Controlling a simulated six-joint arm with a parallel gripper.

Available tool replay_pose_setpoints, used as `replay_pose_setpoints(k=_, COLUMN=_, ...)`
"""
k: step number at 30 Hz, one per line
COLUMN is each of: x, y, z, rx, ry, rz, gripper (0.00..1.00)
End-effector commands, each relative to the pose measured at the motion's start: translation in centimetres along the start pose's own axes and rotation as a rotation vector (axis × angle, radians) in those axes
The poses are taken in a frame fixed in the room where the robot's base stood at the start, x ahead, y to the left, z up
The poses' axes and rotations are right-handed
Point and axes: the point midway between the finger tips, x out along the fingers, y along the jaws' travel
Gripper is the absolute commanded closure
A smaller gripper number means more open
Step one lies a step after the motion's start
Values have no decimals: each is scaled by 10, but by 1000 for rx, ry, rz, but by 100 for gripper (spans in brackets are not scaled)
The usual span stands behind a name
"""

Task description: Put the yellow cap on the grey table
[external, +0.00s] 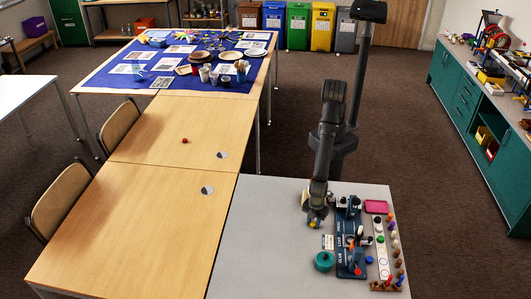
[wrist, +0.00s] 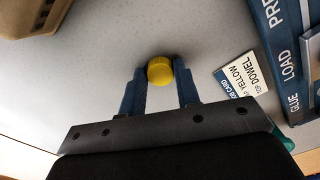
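The yellow cap (wrist: 160,70) sits between the two blue fingertips of my gripper (wrist: 160,76) in the wrist view, and both fingers appear to press on its sides.
Right of my gripper lie a white label card (wrist: 247,80) and a blue board (wrist: 282,60) with pegs and parts. A teal round container (external: 324,262) stands in front. A wooden rack (external: 388,286) and pink tray (external: 377,206) are further right. The table's left part is clear.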

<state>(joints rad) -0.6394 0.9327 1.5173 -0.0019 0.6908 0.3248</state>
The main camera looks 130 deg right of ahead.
Motion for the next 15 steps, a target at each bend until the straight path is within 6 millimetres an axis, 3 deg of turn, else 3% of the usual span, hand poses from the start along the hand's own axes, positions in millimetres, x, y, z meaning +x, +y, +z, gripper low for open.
replay_pose_setpoints(k=2, x=0, y=0, z=0, rx=0, ry=0, rz=0, gripper=56)
replay_pose_setpoints(k=10, x=-1, y=0, z=0, rx=0, ry=0, rz=0, gripper=56)
replay_pose_setpoints(k=15, x=-14, y=0, z=0, rx=0, ry=2, rz=-1, gripper=56)
